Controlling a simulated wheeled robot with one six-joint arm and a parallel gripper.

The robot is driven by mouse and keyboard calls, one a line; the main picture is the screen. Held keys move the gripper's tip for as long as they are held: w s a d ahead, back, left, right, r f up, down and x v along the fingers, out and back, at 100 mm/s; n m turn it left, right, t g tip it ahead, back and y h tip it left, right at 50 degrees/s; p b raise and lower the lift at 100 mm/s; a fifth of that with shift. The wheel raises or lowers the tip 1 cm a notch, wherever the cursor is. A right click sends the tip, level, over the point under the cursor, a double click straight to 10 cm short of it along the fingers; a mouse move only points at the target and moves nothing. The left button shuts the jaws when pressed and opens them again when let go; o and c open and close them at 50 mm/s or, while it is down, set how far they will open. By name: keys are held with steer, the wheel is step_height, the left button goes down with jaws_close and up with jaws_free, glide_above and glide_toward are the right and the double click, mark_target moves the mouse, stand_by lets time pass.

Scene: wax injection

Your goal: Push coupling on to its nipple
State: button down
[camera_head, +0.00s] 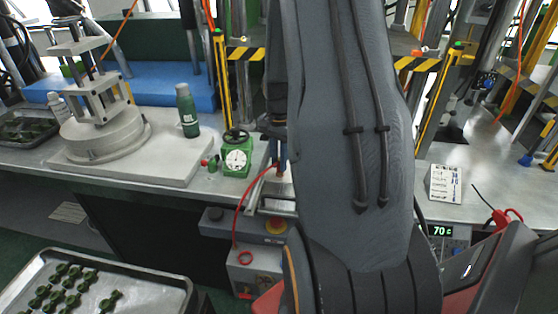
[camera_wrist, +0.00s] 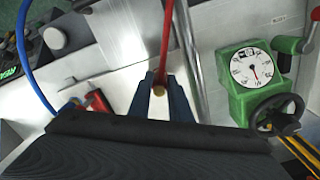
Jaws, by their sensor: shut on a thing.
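In the wrist view my gripper (camera_wrist: 163,98) has its two dark blue fingers closed around a small brass-coloured coupling (camera_wrist: 158,91). A red hose (camera_wrist: 167,40) runs from the coupling up out of the picture. Only the brass end shows between the fingers; the rest of the coupling is hidden. I cannot make out the nipple for certain. In the head view my arm covers much of the middle, and the red hose (camera_head: 237,215) loops down beside it from the bench edge.
A green block with a dial gauge (camera_wrist: 251,68) and black handwheel (camera_wrist: 277,113) stands right of my gripper. A red-handled valve (camera_wrist: 98,101) and blue hose (camera_wrist: 24,60) are at left. In the head view, a green bottle (camera_head: 187,110) and clamp stand (camera_head: 100,125) occupy the bench.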

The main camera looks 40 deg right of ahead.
steer(key=c, duration=1.6)
jaws_free()
steer(key=shift+o, duration=0.2)
